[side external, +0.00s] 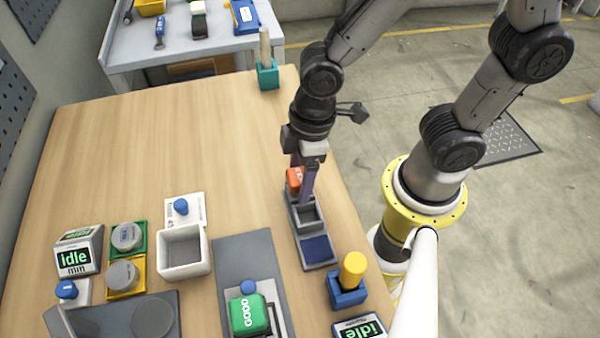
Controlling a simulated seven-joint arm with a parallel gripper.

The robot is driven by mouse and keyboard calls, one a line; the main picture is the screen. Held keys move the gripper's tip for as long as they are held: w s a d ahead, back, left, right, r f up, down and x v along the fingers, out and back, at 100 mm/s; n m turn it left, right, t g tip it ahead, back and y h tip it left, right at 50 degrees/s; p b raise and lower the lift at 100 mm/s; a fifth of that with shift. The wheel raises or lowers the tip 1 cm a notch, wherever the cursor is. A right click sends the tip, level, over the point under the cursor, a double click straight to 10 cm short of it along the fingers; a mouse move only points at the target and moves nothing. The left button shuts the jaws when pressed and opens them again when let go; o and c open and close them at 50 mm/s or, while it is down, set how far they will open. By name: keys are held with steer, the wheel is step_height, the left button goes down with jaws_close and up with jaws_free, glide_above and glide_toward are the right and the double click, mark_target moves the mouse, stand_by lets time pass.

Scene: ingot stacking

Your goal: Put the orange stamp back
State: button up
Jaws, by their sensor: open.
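The orange stamp (294,179) stands at the far end of a long grey holder (318,252) near the table's right edge. The holder has an empty-looking square compartment in the middle and a dark blue pad (316,248) at its near end. My gripper (302,180) points down at the holder's far end, with its fingers beside the orange stamp. The jaws are open. One finger hides part of the stamp, so I cannot tell whether it touches it or how deep the stamp sits.
A yellow-topped stamp in a blue holder (348,290) stands at the near right. A green GOOD block (249,314) sits on a grey mat (240,250). A white box (184,252) and displays are left. A teal holder (267,75) is at the back. The table's middle is clear.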

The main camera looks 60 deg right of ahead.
steer(key=shift+r, duration=0.15)
steer(key=shift+r, duration=0.85)
steer(key=o, duration=0.4)
steer(key=shift+o, duration=0.2)
step_height(320, 180, up, 14)
steer(key=s+d, duration=0.1)
steer(key=shift+d+f, duration=0.15)
